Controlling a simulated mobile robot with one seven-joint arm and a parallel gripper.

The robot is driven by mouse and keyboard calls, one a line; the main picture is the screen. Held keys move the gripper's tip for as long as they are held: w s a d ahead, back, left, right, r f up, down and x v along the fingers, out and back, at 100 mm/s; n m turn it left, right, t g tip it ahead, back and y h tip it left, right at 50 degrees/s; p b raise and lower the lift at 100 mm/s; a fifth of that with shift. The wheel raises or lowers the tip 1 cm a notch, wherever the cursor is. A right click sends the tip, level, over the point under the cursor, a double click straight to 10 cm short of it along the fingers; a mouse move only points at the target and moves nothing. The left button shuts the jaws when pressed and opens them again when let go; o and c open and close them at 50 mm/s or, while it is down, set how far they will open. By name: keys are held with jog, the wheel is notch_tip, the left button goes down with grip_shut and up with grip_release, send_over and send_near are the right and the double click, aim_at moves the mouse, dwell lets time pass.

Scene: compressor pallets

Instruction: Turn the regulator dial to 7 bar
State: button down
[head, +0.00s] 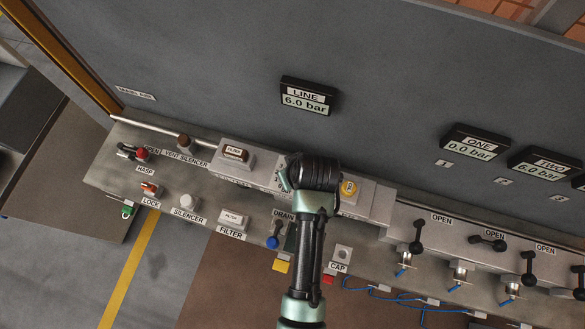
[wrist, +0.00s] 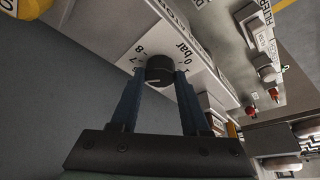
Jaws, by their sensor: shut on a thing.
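The regulator dial is a round black knob (wrist: 160,69) on a light grey plate in the wrist view. The plate is printed with "0 bar" and numbers including 7 and 8. A pale line shows on the knob's face, but I cannot read its setting exactly. My gripper (wrist: 159,80) has its two blue fingers on either side of the knob and is shut on it. In the head view my arm hides the dial. The LINE display (head: 307,97) on the grey wall reads 6.0 bar.
A yellow knob (head: 348,188) sits just right of my wrist. Displays ONE (head: 474,145), at 0.0 bar, and TWO (head: 541,166), at 6.0 bar, hang at right. Several black valve handles stand below them.

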jog(key=shift+a+r+m+h+p, duration=0.15)
jog(key=shift+m+h+p, duration=0.35)
jog(key=shift+m+p, duration=0.5)
jog(key=shift+m+t+h+p, duration=0.3)
jog(key=shift+m+h+p, duration=0.1)
jog(key=shift+m, duration=1)
jog(key=shift+c, duration=1.9)
grip_release()
jog(key=b+v, duration=0.1)
jog(key=v, duration=1.1)
jog(key=shift+s+r, duration=0.15)
jog(key=shift+r, duration=0.2)
jog(key=shift+a, duration=0.1)
